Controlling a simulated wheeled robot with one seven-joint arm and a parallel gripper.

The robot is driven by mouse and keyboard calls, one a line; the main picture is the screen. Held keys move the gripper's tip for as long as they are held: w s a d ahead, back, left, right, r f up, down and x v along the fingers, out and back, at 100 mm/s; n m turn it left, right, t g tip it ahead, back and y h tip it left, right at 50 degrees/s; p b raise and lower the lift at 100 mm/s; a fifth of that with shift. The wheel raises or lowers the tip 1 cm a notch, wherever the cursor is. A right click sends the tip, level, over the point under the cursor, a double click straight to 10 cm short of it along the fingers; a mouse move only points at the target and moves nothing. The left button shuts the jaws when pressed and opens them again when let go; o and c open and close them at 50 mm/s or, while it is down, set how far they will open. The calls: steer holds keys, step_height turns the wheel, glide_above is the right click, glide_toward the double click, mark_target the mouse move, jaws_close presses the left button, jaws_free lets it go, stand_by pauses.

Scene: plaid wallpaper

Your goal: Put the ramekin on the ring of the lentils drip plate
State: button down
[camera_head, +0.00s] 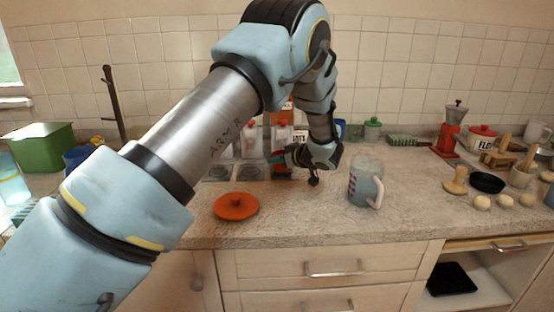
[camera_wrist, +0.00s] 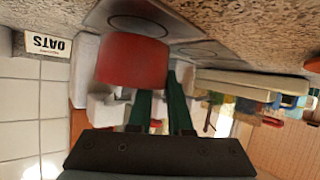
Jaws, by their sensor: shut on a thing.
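The red ramekin (camera_wrist: 133,62) is at the fingertips of my gripper (camera_wrist: 165,85), which is shut on it. In the head view a red patch of the ramekin (camera_head: 283,171) shows below my gripper (camera_head: 284,158), low over the back of the counter. Grey drip plates with dark rings (camera_head: 219,173) lie in a row to its left. The wrist view is upside down; a ringed plate (camera_wrist: 142,24) shows right by the ramekin, with another ring (camera_wrist: 200,50) beside it. I cannot tell whether the ramekin touches a plate. No lentils label is readable.
White canisters (camera_head: 250,143) stand behind the plates. The counter between lid and mug is clear.

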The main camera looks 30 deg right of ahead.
steer(key=shift+s+f, duration=0.15)
steer(key=shift+f, duration=0.45)
steer(key=c, duration=0.8)
jaws_free()
